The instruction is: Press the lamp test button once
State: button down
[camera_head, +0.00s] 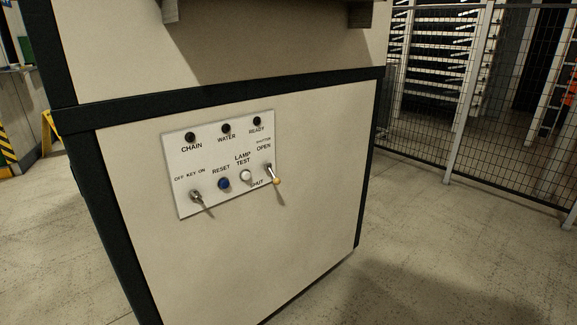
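The lamp test button (246,175) is a small white round button under the label LAMP TEST. It sits on a white control panel (208,205) on the front of a beige cabinet (250,260). A blue RESET button (224,184) is to its left. A key switch (198,197) is at the panel's lower left. Three lamps, CHAIN (190,137), WATER (226,128) and READY (257,121), look dark. My gripper is not in view.
A dark band (230,99) runs across the cabinet above the panel. A wire mesh fence (480,110) stands behind on the right. The floor (430,240) to the cabinet's right is clear.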

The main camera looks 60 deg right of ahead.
aim_at(246, 175)
jog(key=z, duration=0.9)
